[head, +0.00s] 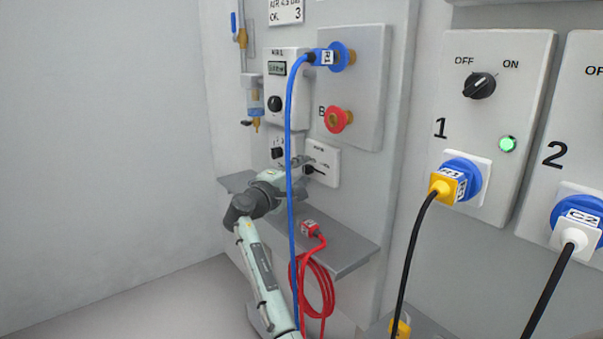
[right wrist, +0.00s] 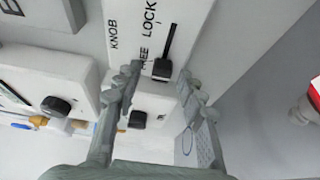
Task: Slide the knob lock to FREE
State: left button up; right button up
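The knob lock is a white plate (head: 325,152) on the station wall, with a dark slot and a black slider (right wrist: 162,69). In the right wrist view the plate (right wrist: 190,22) carries the words KNOB, LOCK and a partly hidden FREE. The slider sits at the slot's lower end there, beside FREE; the slot runs up from it past LOCK. My right gripper (right wrist: 158,78) is open in front of the plate, its fingers on either side of the slider with gaps. In the head view my right gripper (head: 302,163) reaches the plate from the left. My left gripper is not in view.
A grey shelf (head: 345,253) below holds a red plug (head: 311,228) with a coiled red cable. A blue cable (head: 290,120) hangs in front of my right arm. A red button (head: 338,119) sits above the plate. Black knobs (right wrist: 56,106) stand on neighbouring panels.

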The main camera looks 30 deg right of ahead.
jog(key=shift+a, duration=0.1)
jog(key=v, duration=1.2)
jog(key=shift+w, duration=0.1)
